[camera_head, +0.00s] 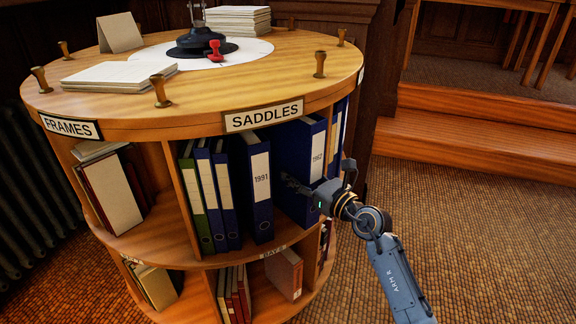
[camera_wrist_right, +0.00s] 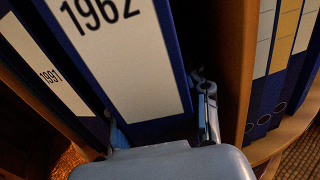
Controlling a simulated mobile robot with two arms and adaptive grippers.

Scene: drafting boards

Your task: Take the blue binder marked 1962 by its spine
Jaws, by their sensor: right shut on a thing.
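The blue binder marked 1962 (camera_head: 294,148) stands upright in the upper bay under the SADDLES sign, right of the blue binder marked 1991 (camera_head: 260,185). My right gripper (camera_head: 291,185) is at the lower part of its spine. In the right wrist view the 1962 binder's white label (camera_wrist_right: 128,60) fills the upper middle. There the fingers of my right gripper (camera_wrist_right: 163,125) lie on either side of the spine, shut on it, with the palm close below. The fingertips are partly hidden. My left gripper is not in view.
A wooden divider (camera_wrist_right: 238,75) stands just right of the gripper, with more binders (camera_wrist_right: 268,105) beyond it. Green and blue binders (camera_head: 207,195) stand left of 1991. The round top (camera_head: 230,90) overhangs the bay. Open carpet (camera_head: 450,230) lies to the right.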

